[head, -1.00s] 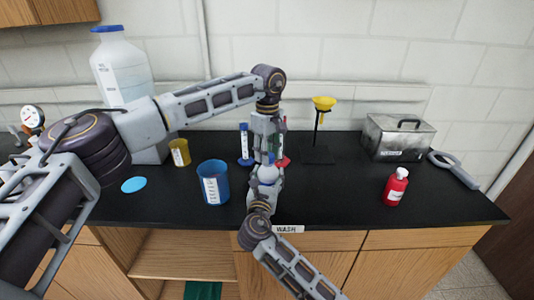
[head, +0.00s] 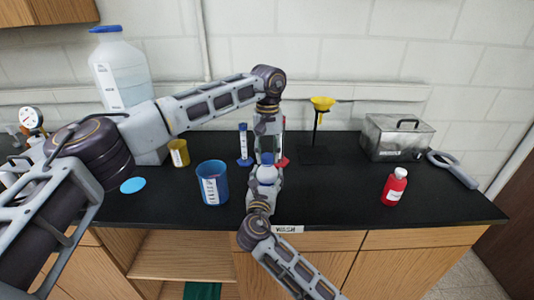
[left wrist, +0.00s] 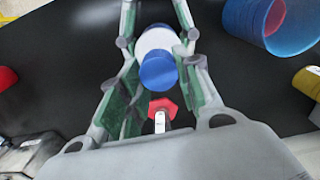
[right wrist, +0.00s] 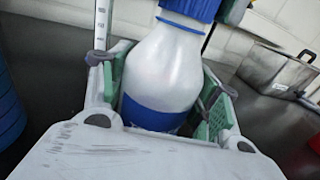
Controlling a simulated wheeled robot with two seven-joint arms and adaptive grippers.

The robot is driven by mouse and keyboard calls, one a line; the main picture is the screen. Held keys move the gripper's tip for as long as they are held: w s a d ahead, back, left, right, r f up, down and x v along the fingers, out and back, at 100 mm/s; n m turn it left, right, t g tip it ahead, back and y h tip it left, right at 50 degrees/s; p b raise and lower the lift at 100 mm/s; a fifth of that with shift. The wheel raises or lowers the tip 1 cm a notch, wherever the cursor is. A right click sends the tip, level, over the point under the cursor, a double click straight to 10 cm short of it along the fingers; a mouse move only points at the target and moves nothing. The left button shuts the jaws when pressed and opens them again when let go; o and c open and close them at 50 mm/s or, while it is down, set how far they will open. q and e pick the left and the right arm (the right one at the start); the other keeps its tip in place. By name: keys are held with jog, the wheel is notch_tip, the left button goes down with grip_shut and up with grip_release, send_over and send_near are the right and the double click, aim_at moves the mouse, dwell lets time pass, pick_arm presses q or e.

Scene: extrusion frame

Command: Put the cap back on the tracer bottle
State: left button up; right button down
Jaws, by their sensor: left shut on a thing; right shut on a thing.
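The tracer bottle (head: 267,175) is white with a blue band, upright near the counter's front edge. My right gripper (right wrist: 163,92) is shut on its body, with one finger on each side. The blue cap (head: 266,158) is at the top of the bottle, in line with the neck; it also shows in the left wrist view (left wrist: 158,70) and the right wrist view (right wrist: 190,8). My left gripper (left wrist: 160,66) reaches down from above and is shut on the cap. I cannot tell whether the cap is fully seated.
A blue cup (head: 212,185) stands left of the bottle. Blue-based (head: 244,150) and red-based (head: 283,158) cylinders stand close behind. A yellow funnel on a stand (head: 321,105), a metal box (head: 398,138) and a red bottle (head: 395,188) are to the right. The counter between is clear.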

pick_arm(q)
jog(key=m, duration=0.8)
jog(key=shift+d+m, duration=0.15)
jog(key=shift+m, duration=0.25)
jog(key=o, duration=0.7)
jog(key=shift+c, duration=0.2)
jog(key=shift+r, duration=2.25)
jog(key=shift+f, duration=0.1)
jog(key=shift+c, duration=0.4)
